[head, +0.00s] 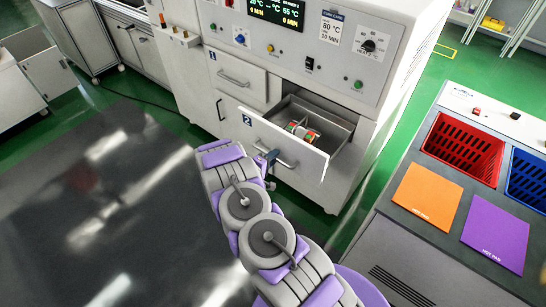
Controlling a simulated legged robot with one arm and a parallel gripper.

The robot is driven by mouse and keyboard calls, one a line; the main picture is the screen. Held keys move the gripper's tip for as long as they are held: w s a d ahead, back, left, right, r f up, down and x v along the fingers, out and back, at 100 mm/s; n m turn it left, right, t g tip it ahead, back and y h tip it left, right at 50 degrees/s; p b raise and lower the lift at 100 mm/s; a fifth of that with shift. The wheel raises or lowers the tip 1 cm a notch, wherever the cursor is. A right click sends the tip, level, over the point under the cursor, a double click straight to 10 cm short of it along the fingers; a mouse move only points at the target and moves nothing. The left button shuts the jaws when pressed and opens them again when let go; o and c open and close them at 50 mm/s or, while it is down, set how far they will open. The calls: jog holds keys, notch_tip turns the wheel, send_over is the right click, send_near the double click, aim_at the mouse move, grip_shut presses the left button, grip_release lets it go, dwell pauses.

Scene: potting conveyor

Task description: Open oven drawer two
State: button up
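The oven (345,85) is a white cabinet with a control panel on top. Drawer two (305,163), marked with a dark "2" label (247,120), is pulled out, and its grey inside shows. A red, white and green item (302,132) lies in it. The drawer's bar handle (284,160) is on its front. My gripper (268,161) is at the left end of this handle, touching or very close to it. My arm hides part of it, and the fingers are too small to tell whether they grip. Drawer one (235,76) above is shut.
A bench at right holds a red basket (466,147), a blue basket (527,180), an orange pad (427,196) and a purple hot pad (496,234). Green floor shows between bench and oven. A dark glossy surface (90,200) fills the lower left.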

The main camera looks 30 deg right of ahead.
jog(key=shift+o, duration=0.3)
jog(key=shift+r, duration=0.1)
jog(key=shift+a, duration=0.15)
jog(key=p+v, duration=0.1)
jog(key=v, duration=1.6)
jog(key=shift+p, duration=0.3)
jog(key=shift+a, duration=0.15)
